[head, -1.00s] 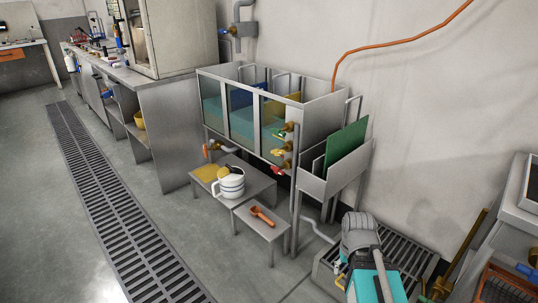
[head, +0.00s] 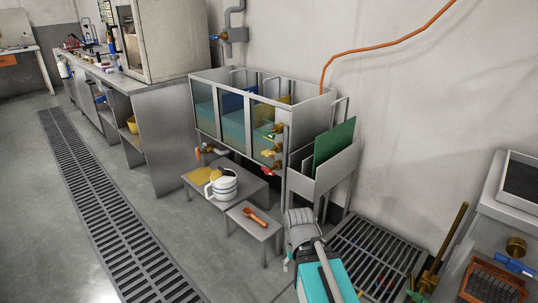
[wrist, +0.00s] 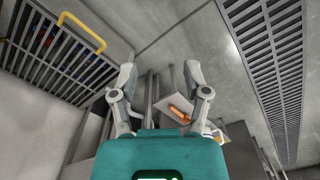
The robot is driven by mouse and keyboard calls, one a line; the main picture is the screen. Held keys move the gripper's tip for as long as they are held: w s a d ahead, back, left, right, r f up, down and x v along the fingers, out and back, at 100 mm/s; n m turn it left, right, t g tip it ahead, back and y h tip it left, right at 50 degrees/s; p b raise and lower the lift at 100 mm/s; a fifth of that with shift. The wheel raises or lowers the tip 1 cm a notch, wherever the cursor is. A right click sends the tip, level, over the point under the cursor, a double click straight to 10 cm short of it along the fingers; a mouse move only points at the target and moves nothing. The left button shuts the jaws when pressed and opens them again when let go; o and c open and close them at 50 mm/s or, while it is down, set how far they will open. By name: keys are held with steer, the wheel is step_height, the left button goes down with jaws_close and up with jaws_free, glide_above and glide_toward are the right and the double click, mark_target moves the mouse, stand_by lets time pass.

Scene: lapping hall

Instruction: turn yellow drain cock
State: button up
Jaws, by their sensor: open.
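The yellow drain cock (head: 268,153) is on the front right end of the glass-fronted tank, the middle of three stacked brass cocks. A green-handled cock (head: 269,134) is above it and a red-handled cock (head: 268,171) below. My gripper (wrist: 160,76) is open and empty in the wrist view, its two fingers spread above the floor. In the head view my teal wrist is low in the picture, in front of and below the cocks and well apart from them; the fingertips are not clear there. I cannot make out the yellow cock in the wrist view.
A low table (head: 253,228) with an orange scoop (head: 256,216) stands below the tank. A white jug (head: 222,186) stands on another low table. A rack with a green panel (head: 333,143) is right of the cocks. A floor grate (head: 375,250) lies at the right.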

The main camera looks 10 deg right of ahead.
steer(key=shift+a, duration=0.1)
steer(key=w+a+m+t+y+b, duration=0.1)
steer(key=w+a+m+y, duration=0.1)
steer(key=w+m, duration=0.15)
steer(key=w+a+m+t+y, duration=0.1)
steer(key=w+a+m+y, duration=0.1)
steer(key=w, duration=0.2)
steer(key=m+t+y+b, duration=0.5)
steer(key=m+t, duration=0.8)
steer(key=m, duration=1.3)
glide_toward(270, 153)
steer(key=s+d+f+p, duration=0.1)
steer(key=s+d, duration=0.1)
steer(key=shift+w+d+f+y, duration=0.1)
steer(key=shift+w+d+y, duration=0.05)
steer(key=shift+d+y, duration=0.15)
steer(key=shift+w+a, duration=0.1)
steer(key=shift+a, duration=0.05)
steer(key=x, duration=1.3)
steer(key=shift+w+a, duration=0.1)
steer(key=shift+w, duration=0.15)
